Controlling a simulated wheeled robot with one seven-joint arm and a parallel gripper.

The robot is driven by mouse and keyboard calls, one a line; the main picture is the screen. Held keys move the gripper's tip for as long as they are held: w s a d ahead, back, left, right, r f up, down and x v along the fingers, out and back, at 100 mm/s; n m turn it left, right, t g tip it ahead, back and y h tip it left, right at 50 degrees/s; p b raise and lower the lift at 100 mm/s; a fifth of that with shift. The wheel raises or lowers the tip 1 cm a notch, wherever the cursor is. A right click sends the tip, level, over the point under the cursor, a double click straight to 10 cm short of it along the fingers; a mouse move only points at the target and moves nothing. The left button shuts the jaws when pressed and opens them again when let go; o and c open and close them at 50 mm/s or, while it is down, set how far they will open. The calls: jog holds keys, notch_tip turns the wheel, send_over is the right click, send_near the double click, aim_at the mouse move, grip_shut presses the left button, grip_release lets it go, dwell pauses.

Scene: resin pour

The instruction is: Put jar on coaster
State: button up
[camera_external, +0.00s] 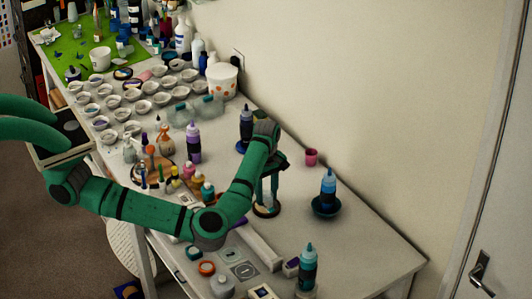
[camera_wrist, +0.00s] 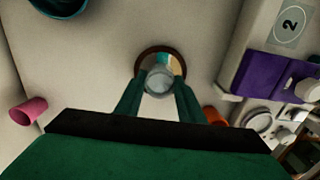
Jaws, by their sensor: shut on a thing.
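The jar (camera_wrist: 158,80) is a small, pale, translucent round thing between my fingertips in the wrist view. My gripper (camera_wrist: 158,84) is shut on it and points down at the table; in the outside view my gripper (camera_external: 267,196) is right of the table's middle. The coaster (camera_wrist: 144,57) is a round disc with a brown rim and a teal and cream inside. It lies under the jar, partly hidden by it; it also shows below my fingers in the outside view (camera_external: 266,213). I cannot tell whether the jar touches the coaster.
A pink cup (camera_external: 311,157) and a blue bottle (camera_external: 328,188) in a teal dish (camera_external: 325,209) stand to the right. A long pale box (camera_external: 258,246) and a teal bottle (camera_external: 307,268) are nearer. Small bottles and white cups crowd the left. The table's right end is clear.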

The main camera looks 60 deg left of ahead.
jog(key=shift+f, duration=0.15)
jog(key=o, duration=1.1)
notch_tip(320, 180, up, 12)
jog(key=shift+r, duration=0.2)
